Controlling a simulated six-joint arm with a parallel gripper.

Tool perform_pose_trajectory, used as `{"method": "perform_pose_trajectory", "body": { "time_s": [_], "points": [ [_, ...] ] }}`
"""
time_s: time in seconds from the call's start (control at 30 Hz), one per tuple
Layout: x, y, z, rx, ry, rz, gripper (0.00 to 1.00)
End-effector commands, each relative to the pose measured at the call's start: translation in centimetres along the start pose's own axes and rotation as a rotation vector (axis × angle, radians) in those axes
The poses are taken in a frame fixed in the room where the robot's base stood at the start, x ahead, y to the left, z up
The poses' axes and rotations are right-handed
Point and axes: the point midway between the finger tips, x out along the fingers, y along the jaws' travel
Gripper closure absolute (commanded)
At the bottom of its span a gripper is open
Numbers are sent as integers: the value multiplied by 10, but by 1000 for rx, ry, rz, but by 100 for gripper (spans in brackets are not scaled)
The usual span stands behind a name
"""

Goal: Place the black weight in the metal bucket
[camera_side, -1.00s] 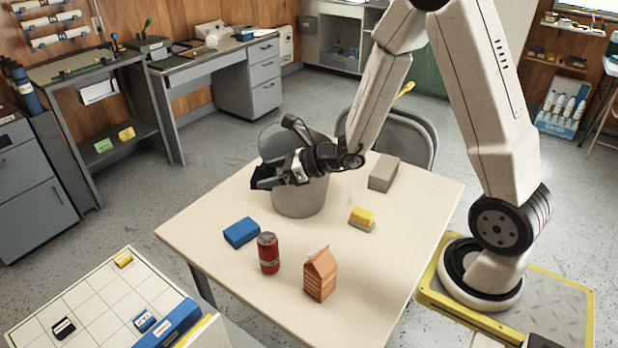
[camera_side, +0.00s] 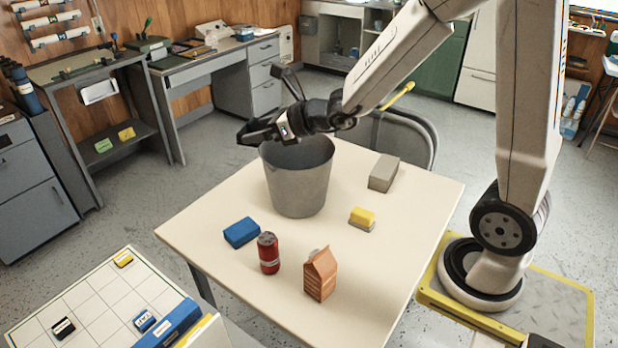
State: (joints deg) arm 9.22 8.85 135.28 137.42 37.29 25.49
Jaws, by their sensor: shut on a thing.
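The grey metal bucket (camera_side: 298,187) stands upright on the cream table, its open top facing up. My gripper (camera_side: 257,132) is above the bucket's rim, over its left and back side, pointing left. It is shut on a dark thing, which I take to be the black weight (camera_side: 247,137). The weight is hard to tell apart from the black fingers, and its full shape is hidden. The gripper and wrist cover part of the bucket's far rim, and the bucket's floor is out of sight.
A blue block (camera_side: 241,232), red can (camera_side: 268,253), orange carton (camera_side: 320,274), yellow-and-grey sponge (camera_side: 362,218) and grey block (camera_side: 384,172) stand on the table (camera_side: 400,235). A folding chair (camera_side: 405,135) is behind it. A gridded white board (camera_side: 100,300) is at lower left.

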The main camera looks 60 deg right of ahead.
Motion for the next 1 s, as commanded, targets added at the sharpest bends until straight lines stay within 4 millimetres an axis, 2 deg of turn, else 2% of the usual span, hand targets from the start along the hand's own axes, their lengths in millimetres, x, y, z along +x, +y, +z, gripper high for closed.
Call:
{"method": "perform_pose_trajectory", "body": {
  "time_s": [0.47, 0.9, 1.0],
  "points": [
    [-2, 0, 6, -4, -7, 2, 100],
    [-20, 0, 50, -5, -9, 0, 100],
    [-24, -15, 47, 2, -9, -18, 100]
  ]
}}
